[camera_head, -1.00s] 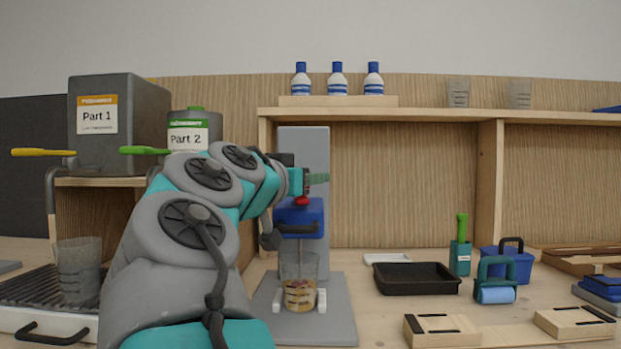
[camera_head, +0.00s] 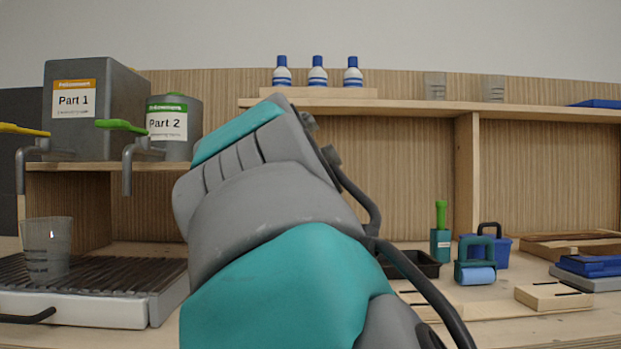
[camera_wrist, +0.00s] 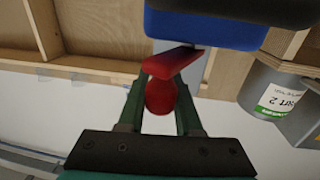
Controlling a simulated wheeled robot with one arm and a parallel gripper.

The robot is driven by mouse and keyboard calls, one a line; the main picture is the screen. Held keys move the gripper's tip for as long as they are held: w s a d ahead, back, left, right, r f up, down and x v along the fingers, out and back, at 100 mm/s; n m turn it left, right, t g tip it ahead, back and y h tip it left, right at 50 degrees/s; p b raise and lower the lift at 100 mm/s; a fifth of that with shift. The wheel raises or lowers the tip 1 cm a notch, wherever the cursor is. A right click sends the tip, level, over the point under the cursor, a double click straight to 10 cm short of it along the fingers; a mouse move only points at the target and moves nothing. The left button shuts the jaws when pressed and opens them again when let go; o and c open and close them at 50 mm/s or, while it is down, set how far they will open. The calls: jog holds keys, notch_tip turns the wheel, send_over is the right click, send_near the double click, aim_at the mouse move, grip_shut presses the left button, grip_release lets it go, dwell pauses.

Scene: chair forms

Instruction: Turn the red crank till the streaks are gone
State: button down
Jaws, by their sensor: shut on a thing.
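In the wrist view my gripper (camera_wrist: 160,108) is shut on the red crank (camera_wrist: 172,62), with its two green fingers on either side of the round red knob. The crank's flat red arm runs up from the knob to just under the blue mixer head (camera_wrist: 205,28). In the head view my own arm fills the middle and hides the mixer, the crank, my gripper and the cup under the mixer. The cup's contents and any streaks cannot be seen now.
The Part 1 tank (camera_head: 90,110) and Part 2 tank (camera_head: 172,128) stand on the left shelf. A clear cup (camera_head: 47,248) stands on the drip grate (camera_head: 120,272). A black tray (camera_head: 425,262), a blue roller (camera_head: 475,265) and wooden blocks are at right.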

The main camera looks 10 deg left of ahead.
jog(key=n+y+b, duration=0.2)
jog(key=y, duration=0.1)
jog(key=g+y+b, duration=0.1)
jog(key=shift+w+f+n+y, duration=0.3)
jog(key=shift+w+f+n, duration=0.05)
jog(key=shift+w+n, duration=0.05)
jog(key=n+g+y+b, duration=0.1)
jog(key=w+n+y+b, duration=0.1)
jog(key=y, duration=0.1)
jog(key=shift+r+n+g+b, duration=0.1)
jog(key=shift+n+g+b, duration=0.2)
jog(key=shift+g, duration=0.1)
jog(key=shift+w+r+n+g+y, duration=0.1)
jog(key=shift+r+n+g+y, duration=0.05)
jog(key=shift+n+g+y, duration=0.4)
jog(key=shift+w+r+n+g+y, duration=0.1)
jog(key=shift+n+g+y, duration=0.25)
jog(key=shift+y, duration=0.3)
jog(key=shift+n+g+y, duration=0.3)
jog(key=shift+y, duration=0.1)
jog(key=shift+w+r+n+g+y+p, duration=0.15)
jog(key=shift+n+g+y+p, duration=0.15)
jog(key=shift+n+g+y, duration=0.15)
jog(key=shift+a+n+g+y+p, duration=0.25)
jog(key=shift+n+g+y+p, duration=0.3)
jog(key=shift+g, duration=0.3)
jog(key=shift+w+d, duration=0.1)
jog(key=shift+w, duration=0.05)
